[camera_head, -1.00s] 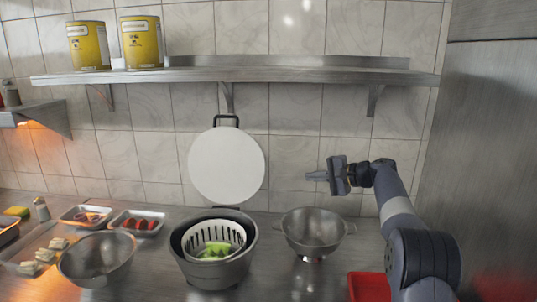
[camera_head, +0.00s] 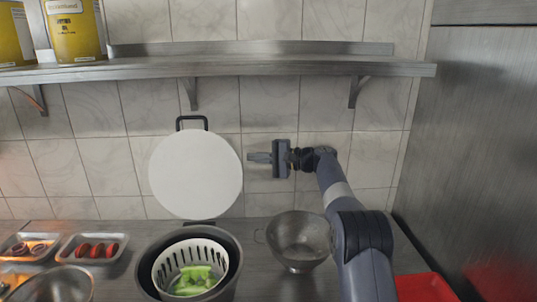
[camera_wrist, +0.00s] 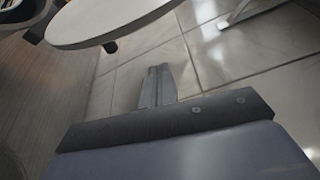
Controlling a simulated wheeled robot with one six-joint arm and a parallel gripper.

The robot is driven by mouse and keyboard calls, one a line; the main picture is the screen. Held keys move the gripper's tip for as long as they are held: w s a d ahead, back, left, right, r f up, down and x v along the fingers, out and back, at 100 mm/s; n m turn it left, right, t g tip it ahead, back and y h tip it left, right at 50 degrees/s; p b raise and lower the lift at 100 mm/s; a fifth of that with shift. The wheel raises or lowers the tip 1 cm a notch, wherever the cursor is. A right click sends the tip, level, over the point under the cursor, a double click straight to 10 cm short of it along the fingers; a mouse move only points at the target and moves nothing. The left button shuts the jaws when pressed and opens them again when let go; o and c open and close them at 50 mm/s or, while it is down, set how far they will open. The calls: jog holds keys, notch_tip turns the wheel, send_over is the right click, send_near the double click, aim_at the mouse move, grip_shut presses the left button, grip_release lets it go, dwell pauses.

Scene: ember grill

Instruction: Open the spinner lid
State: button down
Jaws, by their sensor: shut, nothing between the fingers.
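The spinner lid (camera_head: 196,172) is a white disc with a black handle (camera_head: 192,122) at its top. It stands upright, raised behind the spinner bowl (camera_head: 232,262). The grey bowl holds a white slotted basket (camera_head: 163,262) with green leaves (camera_head: 194,280) inside. The bowl's top is uncovered. My gripper (camera_head: 252,157) is shut and empty, to the right of the lid at about its upper half, pointing left, apart from it. In the wrist view, the shut fingers (camera_wrist: 158,84) are below the lid's edge (camera_wrist: 105,20).
A metal colander (camera_head: 298,240) stands right of the spinner, below my arm. A red tray (camera_head: 424,288) is at the lower right. Trays of sliced food (camera_head: 93,249) and a metal bowl (camera_head: 55,286) are at the left. A steel shelf (camera_head: 240,66) with yellow cans (camera_head: 75,28) runs above.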

jog(key=shift+s+a+r+p, duration=0.2)
jog(key=shift+s+a+p, duration=0.05)
jog(key=shift+s+a, duration=0.5)
jog(key=shift+s+a+r+p, duration=0.15)
jog(key=shift+s+a+p, duration=0.05)
jog(key=shift+s+a, duration=0.55)
